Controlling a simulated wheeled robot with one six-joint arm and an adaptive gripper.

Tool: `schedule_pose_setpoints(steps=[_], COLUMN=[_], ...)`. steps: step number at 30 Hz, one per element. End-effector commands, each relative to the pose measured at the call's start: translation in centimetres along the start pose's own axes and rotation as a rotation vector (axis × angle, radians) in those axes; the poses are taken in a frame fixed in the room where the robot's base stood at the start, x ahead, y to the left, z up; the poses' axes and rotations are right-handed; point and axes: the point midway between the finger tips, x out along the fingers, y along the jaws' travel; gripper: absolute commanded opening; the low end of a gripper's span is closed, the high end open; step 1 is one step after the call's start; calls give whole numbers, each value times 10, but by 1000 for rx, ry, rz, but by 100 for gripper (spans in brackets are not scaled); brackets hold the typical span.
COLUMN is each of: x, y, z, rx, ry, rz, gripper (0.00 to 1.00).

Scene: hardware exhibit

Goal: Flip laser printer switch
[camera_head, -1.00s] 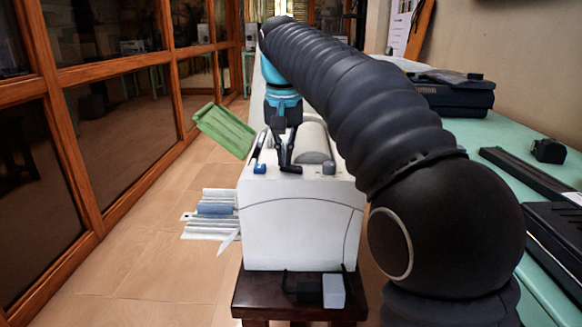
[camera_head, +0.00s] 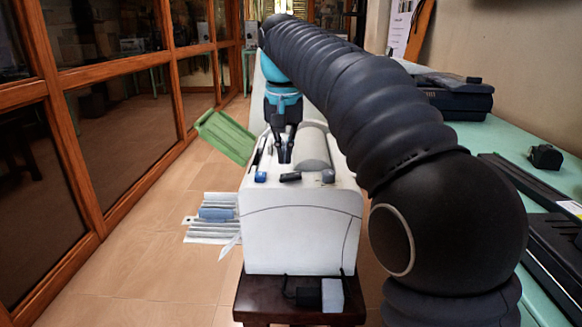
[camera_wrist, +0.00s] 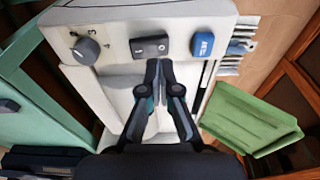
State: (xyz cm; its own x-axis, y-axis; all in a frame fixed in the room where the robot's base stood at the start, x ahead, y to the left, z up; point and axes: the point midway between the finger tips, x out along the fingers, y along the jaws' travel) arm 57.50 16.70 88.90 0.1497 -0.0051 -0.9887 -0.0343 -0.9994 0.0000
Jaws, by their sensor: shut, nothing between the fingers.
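The white laser printer (camera_head: 300,235) stands on a small dark wooden table. Its black rocker switch (camera_head: 290,177) is on the top front edge, between a blue button (camera_head: 261,177) and a grey knob (camera_head: 328,176). In the wrist view the switch (camera_wrist: 150,46) shows two white marks; which way it is tipped is hard to tell. My gripper (camera_head: 285,160) is shut and empty, pointing down just behind the switch. In the wrist view its fingertips (camera_wrist: 160,66) are close below the switch, and I cannot tell whether they touch the printer.
A green tray (camera_head: 226,135) sticks out at the printer's left, above grey and blue slats (camera_head: 213,218). A green table (camera_head: 500,134) with dark devices runs along the right. Wood-framed glass (camera_head: 120,100) lines the left, with bare floor between.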

Motion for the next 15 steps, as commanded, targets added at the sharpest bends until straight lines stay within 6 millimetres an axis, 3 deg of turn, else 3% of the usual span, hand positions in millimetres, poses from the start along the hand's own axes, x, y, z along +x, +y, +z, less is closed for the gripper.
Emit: schedule_pose_setpoints(steps=[15], x=[-34], y=[0], z=[-6], rx=[0], ry=[1], rz=[0], gripper=[0])
